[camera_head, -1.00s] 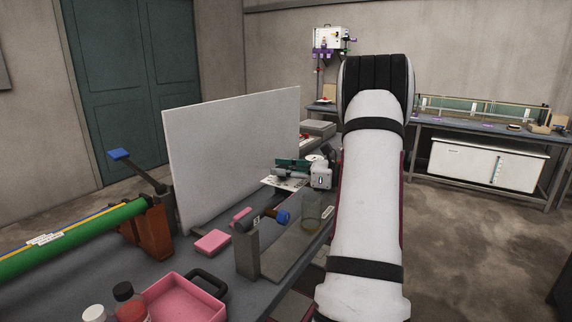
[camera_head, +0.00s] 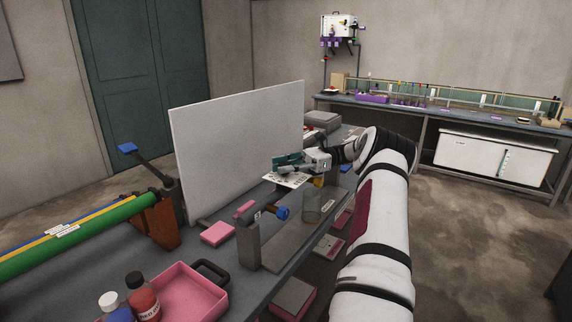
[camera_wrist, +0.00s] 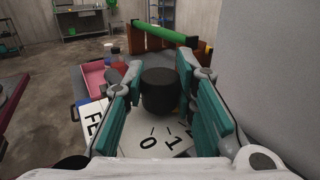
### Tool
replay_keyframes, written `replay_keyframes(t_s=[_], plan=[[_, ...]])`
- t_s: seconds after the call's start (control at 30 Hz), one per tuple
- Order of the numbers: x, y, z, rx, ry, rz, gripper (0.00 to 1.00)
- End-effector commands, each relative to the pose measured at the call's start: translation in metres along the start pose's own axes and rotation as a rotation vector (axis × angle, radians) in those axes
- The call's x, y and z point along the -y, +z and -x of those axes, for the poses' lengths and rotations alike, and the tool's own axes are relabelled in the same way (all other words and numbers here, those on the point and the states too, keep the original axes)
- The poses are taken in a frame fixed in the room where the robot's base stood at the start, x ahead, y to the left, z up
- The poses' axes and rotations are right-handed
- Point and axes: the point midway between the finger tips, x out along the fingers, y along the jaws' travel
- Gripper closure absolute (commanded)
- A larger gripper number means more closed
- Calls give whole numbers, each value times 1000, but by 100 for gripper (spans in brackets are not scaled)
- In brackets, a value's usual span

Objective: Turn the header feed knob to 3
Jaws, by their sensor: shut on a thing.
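The header feed knob (camera_wrist: 159,92) is a dark round cylinder in the middle of the wrist view. It stands over a white dial plate (camera_wrist: 150,144) with black marks 0 and 1 and a partly covered figure to their right. My gripper (camera_wrist: 162,98) has its teal fingers on both sides of the knob, shut on it. A pointer on the knob cannot be made out. In the head view my gripper (camera_head: 289,161) is above the white plate (camera_head: 284,181), and the knob is hidden behind it.
A tall white panel (camera_head: 235,140) stands just behind my gripper. A grey bracket with a blue-ended knob (camera_head: 282,213), a glass jar (camera_head: 312,206), a pink tray (camera_head: 180,292) and a green roller (camera_head: 80,238) share the bench. Open floor lies to the right.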

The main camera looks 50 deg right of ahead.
Motion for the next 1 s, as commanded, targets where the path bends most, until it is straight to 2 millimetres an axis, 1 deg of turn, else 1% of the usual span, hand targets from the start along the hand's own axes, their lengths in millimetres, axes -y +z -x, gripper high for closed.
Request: replay_keyframes(t_s=[0.3, 0.8, 0.83, 0.87, 0.9, 0.93, 1.0], plan=[[0, 1, 0, 3, 72, 1, 100], [0, 1, -1, 2, 86, 0, 100], [0, 1, -2, 2, 86, 0, 73], [0, 1, -2, 2, 86, 0, 66], [0, 1, -2, 2, 86, 0, 57], [0, 1, -1, 2, 85, 1, 54], [0, 1, -1, 2, 85, 0, 54]])
